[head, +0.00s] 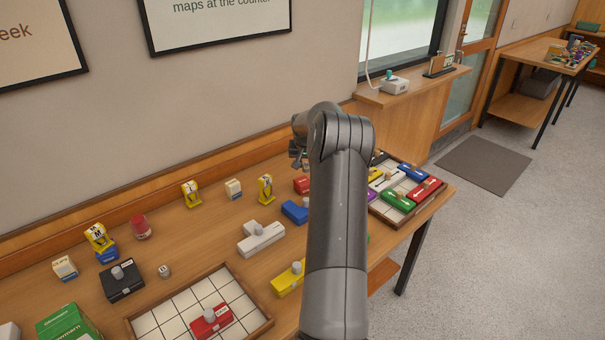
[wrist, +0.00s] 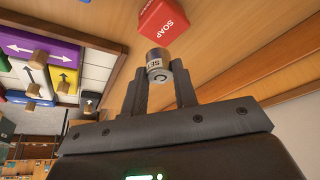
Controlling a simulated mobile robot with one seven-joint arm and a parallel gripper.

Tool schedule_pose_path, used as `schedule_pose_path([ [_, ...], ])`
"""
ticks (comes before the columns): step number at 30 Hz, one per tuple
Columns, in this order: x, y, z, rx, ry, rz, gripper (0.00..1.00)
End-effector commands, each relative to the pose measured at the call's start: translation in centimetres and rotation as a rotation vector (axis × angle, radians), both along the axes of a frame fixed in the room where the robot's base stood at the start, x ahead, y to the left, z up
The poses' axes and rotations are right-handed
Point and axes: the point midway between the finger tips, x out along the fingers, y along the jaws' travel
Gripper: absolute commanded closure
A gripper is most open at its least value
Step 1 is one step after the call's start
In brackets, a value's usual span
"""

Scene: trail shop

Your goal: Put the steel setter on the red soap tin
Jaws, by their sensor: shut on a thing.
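The steel setter (wrist: 157,62) is a small grey cylinder with a pale lettered label. My gripper (wrist: 160,82) is shut on it, with one finger on each side. The red soap tin (wrist: 163,22), marked SOAP, is just beyond the setter's far end in the wrist view; I cannot tell whether they touch. In the head view the red soap tin (head: 301,185) stands on the counter, left of my arm. My gripper (head: 297,156) shows only partly there, above the tin, and my arm hides much of it. The setter cannot be made out there.
Right of my arm is a tray (head: 419,222) of coloured arrow blocks. A blue block (head: 294,211), a white block (head: 262,240) and a yellow block (head: 288,280) lie near the tin. A yellow stand (head: 265,190) is to its left. The wall is behind.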

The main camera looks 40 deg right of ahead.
Motion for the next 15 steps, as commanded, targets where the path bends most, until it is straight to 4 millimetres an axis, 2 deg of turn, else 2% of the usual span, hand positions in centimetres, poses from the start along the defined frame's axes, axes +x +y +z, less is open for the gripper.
schedule_pose_path([
  [3,1.1,0.4,-0.7,0.0,-0.001,-0.001,0.99],
  [8,1.3,0.5,-1.6,0.001,0.001,-0.002,0.99],
  [15,1.3,0.6,-4.7,0.001,0.0,-0.002,0.99],
])
